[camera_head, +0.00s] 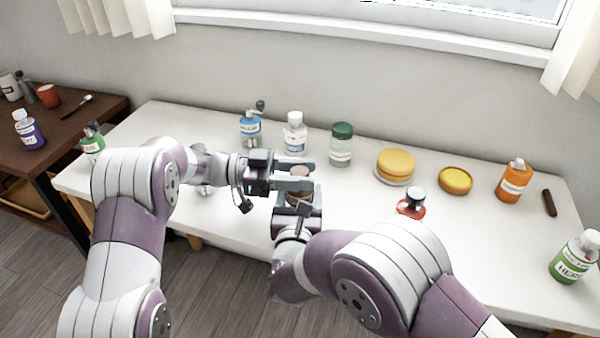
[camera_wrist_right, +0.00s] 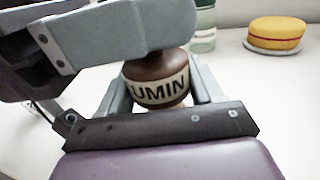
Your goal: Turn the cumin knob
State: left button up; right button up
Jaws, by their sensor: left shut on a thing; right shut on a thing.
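The cumin bottle (camera_wrist_right: 158,88) is brown with a cream label reading "UMIN" in the right wrist view. In the head view the cumin bottle (camera_head: 299,186) shows only in part between my two grippers. My left gripper (camera_head: 306,175) comes in from the left and is shut on the upper part, the knob. My right gripper (camera_head: 299,205) comes from the front and is shut around the bottle's body; it also shows in the right wrist view (camera_wrist_right: 160,95). The knob itself is mostly hidden by the left fingers.
On the white table (camera_head: 480,240) stand a blue grinder (camera_head: 251,128), a white bottle (camera_head: 294,135), a green-capped jar (camera_head: 341,145), yellow round stacks (camera_head: 396,164), a red bottle (camera_head: 411,206) close to my right arm, an orange bottle (camera_head: 514,181) and a green herb bottle (camera_head: 574,258).

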pick_arm(q)
jog(key=o, duration=1)
jog(key=shift+c, duration=0.2)
jog(key=shift+a, duration=0.1)
jog(key=a, duration=0.8)
jog(key=s+a+r+n+t, duration=0.2)
jog(key=s+r+n+t, duration=0.3)
jog(key=t, duration=0.4)
jog(key=w+d+f+y, duration=0.1)
jog(key=d, duration=0.2)
jog(key=w+d+f+n+t, duration=0.1)
jog(key=w+d+f, duration=0.1)
jog(key=d, duration=0.1)
jog(key=w+d+f+n+y, duration=0.1)
jog(key=w+d, duration=0.1)
jog(key=d, duration=0.2)
jog(key=shift+d+f+t+y, duration=0.1)
jog(key=shift+f+t+y, duration=0.2)
jog(key=shift+t, duration=0.1)
